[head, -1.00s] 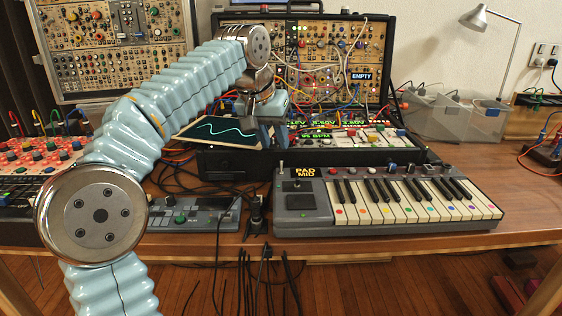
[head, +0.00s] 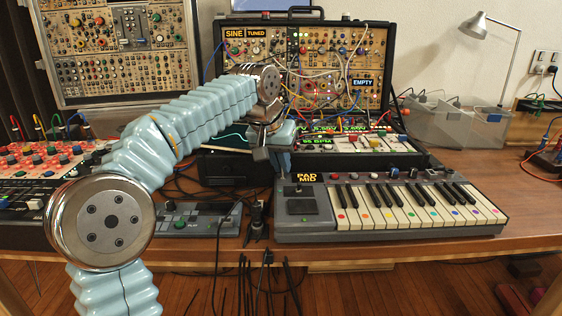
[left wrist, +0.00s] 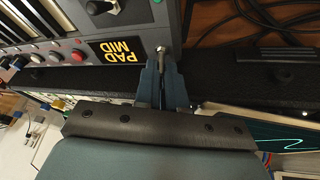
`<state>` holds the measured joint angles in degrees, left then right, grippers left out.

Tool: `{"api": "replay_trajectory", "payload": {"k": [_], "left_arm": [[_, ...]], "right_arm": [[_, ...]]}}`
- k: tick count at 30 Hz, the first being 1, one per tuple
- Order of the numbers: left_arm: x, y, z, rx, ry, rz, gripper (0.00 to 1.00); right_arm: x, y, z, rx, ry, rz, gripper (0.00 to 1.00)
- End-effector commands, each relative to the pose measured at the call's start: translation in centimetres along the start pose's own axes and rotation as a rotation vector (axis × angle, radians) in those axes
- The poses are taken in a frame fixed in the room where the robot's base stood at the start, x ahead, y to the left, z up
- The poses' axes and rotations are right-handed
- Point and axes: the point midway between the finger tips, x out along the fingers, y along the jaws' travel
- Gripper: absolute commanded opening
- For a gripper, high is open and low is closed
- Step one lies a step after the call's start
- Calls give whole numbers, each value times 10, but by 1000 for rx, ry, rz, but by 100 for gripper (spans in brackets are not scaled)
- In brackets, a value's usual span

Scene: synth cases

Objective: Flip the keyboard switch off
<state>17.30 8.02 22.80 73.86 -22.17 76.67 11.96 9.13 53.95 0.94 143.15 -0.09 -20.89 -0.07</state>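The keyboard (head: 395,229) lies on the wooden table, with colour-dotted keys and a lit "PAD MID" label; its corner with the label (left wrist: 118,50) also fills the upper left of the left wrist view. Its small metal toggle switch (left wrist: 160,49) stands at that corner, just ahead of my left fingertips. My left gripper (head: 284,164) is over the keyboard's back left corner and hides the switch in the head view. In the left wrist view its fingers (left wrist: 163,68) are together, with only a thin gap. Whether they touch the lever is unclear. My right gripper is not in view.
A black synth rack (head: 305,55) with patch cables stands behind the keyboard. A small grey controller (head: 180,222) and loose black cables lie to its left. Grey bins (head: 455,122) and a lamp (head: 478,22) are at the back right. The table right of the keyboard is mostly clear.

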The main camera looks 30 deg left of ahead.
Motion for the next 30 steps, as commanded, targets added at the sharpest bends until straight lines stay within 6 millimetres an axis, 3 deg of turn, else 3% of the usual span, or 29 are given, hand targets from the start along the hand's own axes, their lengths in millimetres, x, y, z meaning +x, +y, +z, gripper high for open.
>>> {"api": "replay_trajectory", "payload": {"k": [8, 14, 20, 30], "left_arm": [[1, 0, 1, 3, 11, -4, 0], [3, 1, 5, 21, 77, -25, 0], [4, 3, 12, 54, 209, -69, 0], [4, 7, 24, 124, 485, -160, 0]], "right_arm": [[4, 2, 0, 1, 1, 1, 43], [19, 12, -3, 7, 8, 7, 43], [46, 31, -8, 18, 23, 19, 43], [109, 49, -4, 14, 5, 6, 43]]}}
